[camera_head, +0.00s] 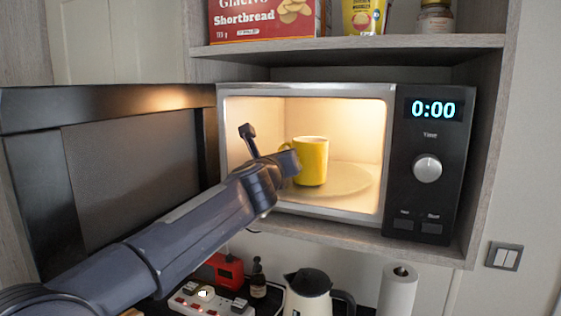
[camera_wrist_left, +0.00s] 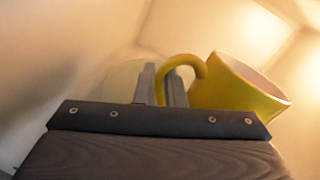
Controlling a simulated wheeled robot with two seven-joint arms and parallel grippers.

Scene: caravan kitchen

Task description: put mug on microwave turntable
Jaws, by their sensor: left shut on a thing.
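The yellow mug (camera_head: 311,162) is upright inside the lit microwave, over the turntable (camera_head: 345,183). From here I cannot tell whether its base touches the turntable. My left gripper (camera_head: 289,160) reaches in through the open front and is shut on the mug's handle. In the left wrist view the two fingers (camera_wrist_left: 162,86) close around the mug's handle, with the mug body (camera_wrist_left: 235,88) to their right. In the head view the gripper hides most of the handle. My right gripper is not in view.
The microwave door (camera_head: 140,175) stands wide open at the left. The microwave (camera_head: 428,150) sits in a shelf niche, with packages such as the shortbread box (camera_head: 265,20) above. A kettle (camera_head: 308,292), paper roll (camera_head: 397,290) and power strip (camera_head: 210,300) are below.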

